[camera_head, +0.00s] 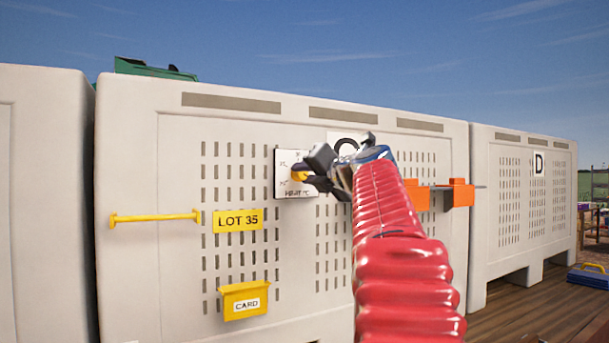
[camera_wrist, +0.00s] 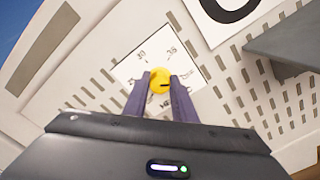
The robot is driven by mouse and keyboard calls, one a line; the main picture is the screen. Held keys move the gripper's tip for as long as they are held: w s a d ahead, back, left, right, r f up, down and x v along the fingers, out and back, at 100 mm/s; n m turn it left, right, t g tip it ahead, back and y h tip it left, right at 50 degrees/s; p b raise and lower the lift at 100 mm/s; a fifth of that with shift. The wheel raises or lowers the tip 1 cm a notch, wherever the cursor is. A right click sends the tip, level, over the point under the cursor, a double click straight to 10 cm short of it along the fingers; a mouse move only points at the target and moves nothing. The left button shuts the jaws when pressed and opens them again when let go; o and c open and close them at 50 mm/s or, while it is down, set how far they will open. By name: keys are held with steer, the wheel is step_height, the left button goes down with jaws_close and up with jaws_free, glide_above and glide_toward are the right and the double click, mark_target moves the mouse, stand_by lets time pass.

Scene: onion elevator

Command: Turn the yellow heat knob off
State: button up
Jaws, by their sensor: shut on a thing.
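The yellow heat knob (camera_wrist: 159,79) sits on a white dial plate with printed numbers (camera_wrist: 128,72) in the wrist view. A dark pointer mark shows on the knob, toward its right side in that tilted view. My gripper (camera_wrist: 160,88) has its two fingers on either side of the knob, shut on it. In the head view, my gripper (camera_head: 309,172) is at the dial plate (camera_head: 284,188), and only part of the yellow knob (camera_head: 299,176) shows. The "off" mark cannot be made out.
The plate is on a large pale slotted bin (camera_head: 135,150). A yellow bar (camera_head: 155,217), a LOT 35 sign (camera_head: 238,220) and a yellow card holder (camera_head: 244,300) are left of my arm. Orange brackets (camera_head: 460,193) stick out to the right. A bin marked D (camera_head: 510,190) stands beyond.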

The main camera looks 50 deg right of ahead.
steer(key=shift+w+d+f, duration=0.1)
steer(key=shift+f, duration=0.2)
steer(key=o, duration=1)
steer(key=shift+r, duration=0.2)
steer(key=shift+o, duration=0.2)
steer(key=v, duration=1.4)
